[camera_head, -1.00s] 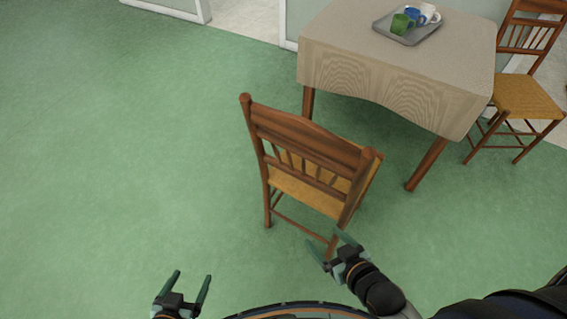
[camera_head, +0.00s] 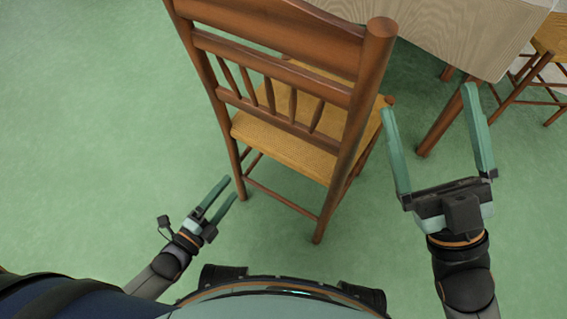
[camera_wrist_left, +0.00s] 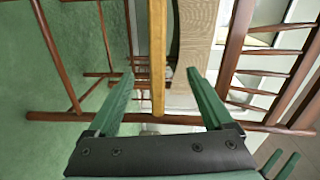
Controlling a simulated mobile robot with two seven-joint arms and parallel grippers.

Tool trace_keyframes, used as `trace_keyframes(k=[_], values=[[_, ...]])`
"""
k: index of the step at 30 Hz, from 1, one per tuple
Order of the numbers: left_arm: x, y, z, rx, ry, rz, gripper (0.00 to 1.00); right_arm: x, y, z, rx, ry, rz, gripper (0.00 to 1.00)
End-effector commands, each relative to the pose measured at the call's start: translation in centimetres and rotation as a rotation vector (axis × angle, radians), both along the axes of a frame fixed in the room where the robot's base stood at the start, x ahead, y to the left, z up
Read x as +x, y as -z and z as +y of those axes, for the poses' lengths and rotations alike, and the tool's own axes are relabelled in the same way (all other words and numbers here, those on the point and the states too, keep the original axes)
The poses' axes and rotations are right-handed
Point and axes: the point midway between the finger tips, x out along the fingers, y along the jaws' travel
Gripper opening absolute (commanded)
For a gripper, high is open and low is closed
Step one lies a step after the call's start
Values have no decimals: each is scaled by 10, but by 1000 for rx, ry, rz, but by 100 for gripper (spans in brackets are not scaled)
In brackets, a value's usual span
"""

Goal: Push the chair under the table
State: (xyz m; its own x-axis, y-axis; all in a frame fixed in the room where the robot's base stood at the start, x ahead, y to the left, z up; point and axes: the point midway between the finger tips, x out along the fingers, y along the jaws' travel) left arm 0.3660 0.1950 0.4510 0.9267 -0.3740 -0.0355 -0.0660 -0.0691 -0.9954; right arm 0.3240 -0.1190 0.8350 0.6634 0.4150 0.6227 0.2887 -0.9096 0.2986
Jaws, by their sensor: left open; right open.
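The wooden chair (camera_head: 285,149) stands upright in front of me, its slatted back toward me and its woven seat facing the table. My left gripper (camera_head: 229,189) is open and empty, low at the left side of the chair. My right gripper (camera_head: 429,101) is open and empty, to the right of the chair back. In the left wrist view my left gripper (camera_wrist_left: 158,73) is open, with the seat edge (camera_wrist_left: 157,50) showing between and beyond its fingers; contact cannot be told.
A second chair (camera_head: 545,55) stands at the right edge, beside the table. A table leg (camera_head: 447,115) stands behind my right gripper. The green floor at the left is clear.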

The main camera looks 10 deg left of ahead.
Motion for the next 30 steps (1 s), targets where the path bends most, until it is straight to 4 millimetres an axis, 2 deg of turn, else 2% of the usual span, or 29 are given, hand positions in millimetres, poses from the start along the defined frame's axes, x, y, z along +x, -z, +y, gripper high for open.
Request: trace_keyframes(k=[1,8,11,18,24,30], values=[[1,12,1,25,5,-26,85,-5,5,1,2,-9,-32,100],[10,15,0,70,11,-70,85,-14,2,2,3,-20,-79,100],[24,14,-6,70,11,-73,85,-14,9,3,-2,-18,-76,100],[78,16,-28,68,11,-75,85,-12,38,6,-22,-10,-66,100],[119,12,-45,69,10,-69,85,-12,37,7,-27,-8,-64,100],[145,12,-56,69,10,-68,85,-12,37,7,-27,-8,-64,100]])
